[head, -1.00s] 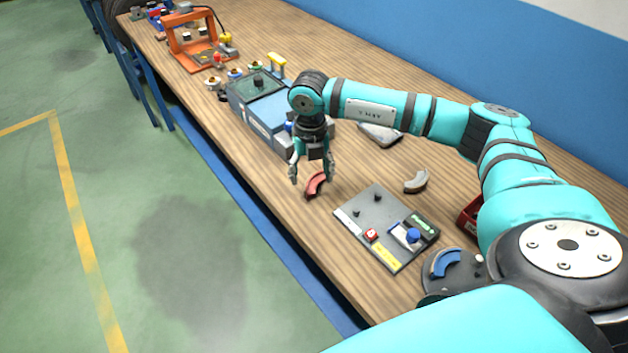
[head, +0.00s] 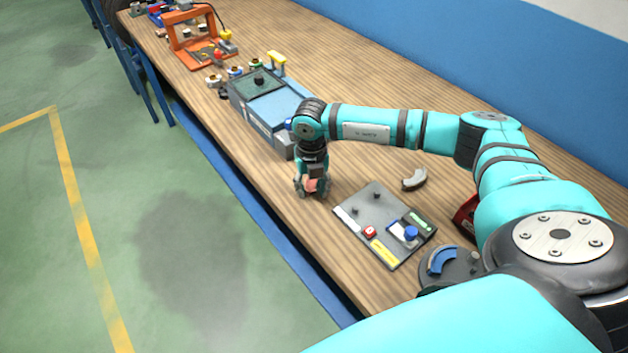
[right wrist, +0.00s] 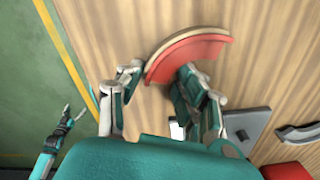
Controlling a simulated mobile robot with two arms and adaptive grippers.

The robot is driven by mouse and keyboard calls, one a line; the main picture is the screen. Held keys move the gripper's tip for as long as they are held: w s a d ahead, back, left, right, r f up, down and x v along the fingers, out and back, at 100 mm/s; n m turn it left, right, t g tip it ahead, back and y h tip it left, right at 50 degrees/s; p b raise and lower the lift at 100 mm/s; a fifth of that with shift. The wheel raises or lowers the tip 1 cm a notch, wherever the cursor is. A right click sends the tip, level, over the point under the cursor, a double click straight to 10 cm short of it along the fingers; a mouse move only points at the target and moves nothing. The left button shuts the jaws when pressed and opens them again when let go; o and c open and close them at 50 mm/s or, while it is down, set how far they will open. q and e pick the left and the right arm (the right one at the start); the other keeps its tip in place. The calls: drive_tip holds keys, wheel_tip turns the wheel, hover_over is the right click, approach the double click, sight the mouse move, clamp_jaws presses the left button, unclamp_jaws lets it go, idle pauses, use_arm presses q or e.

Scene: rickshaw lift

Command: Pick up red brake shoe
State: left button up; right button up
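The red brake shoe (right wrist: 186,52) is a curved piece with a tan outer layer. It lies on the wooden bench in the right wrist view; in the head view only a bit of red (head: 312,185) shows between my fingers. My right gripper (head: 312,193) points down at the bench's near edge. In the right wrist view its fingers (right wrist: 160,72) are apart, one beside the shoe's outer edge, the other at its inner curve. Firm contact on both sides does not show. My left gripper (right wrist: 73,111) is small at the lower left of the right wrist view, its fingers apart and empty.
A grey panel (head: 370,208) with a red button and blue knob lies right of the gripper. A grey curved shoe (head: 414,179) is behind it. A blue-grey box (head: 268,112) stands close on the left. A blue curved piece (head: 441,260) lies on a dark round base.

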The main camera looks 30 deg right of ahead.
clamp_jaws()
drive_tip(key=shift+r, duration=0.1)
